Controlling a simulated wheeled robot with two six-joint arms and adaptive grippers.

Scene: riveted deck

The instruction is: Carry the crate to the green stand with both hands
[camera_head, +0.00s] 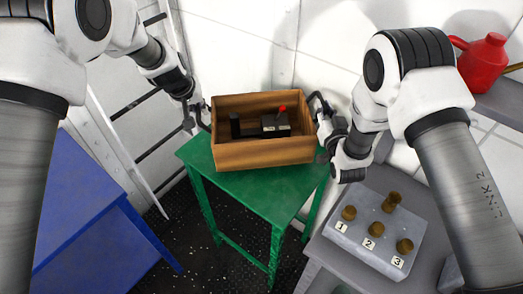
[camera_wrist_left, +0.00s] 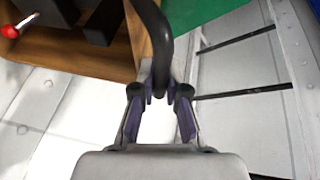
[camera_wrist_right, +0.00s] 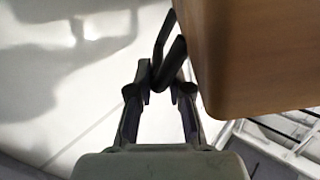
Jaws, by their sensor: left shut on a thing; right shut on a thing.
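The wooden crate (camera_head: 265,154) is level over the top of the green stand (camera_head: 262,190); I cannot tell whether its base touches. Inside it are a dark block and a dark box with a red-knobbed lever (camera_head: 282,109). My left gripper (camera_head: 196,116) is shut on the dark handle (camera_wrist_left: 160,35) at the crate's left side. My right gripper (camera_head: 329,124) is shut on the opposite dark handle (camera_wrist_right: 172,55), beside the crate wall (camera_wrist_right: 255,60). The stand's green top also shows in the left wrist view (camera_wrist_left: 195,12).
A blue table (camera_head: 85,215) stands at the left. A grey bench at the lower right bears a block (camera_head: 355,232) with several brown knobs and labels 1, 2, 3. A red can (camera_head: 482,62) sits on a shelf at the upper right. White walls rise close behind the stand.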

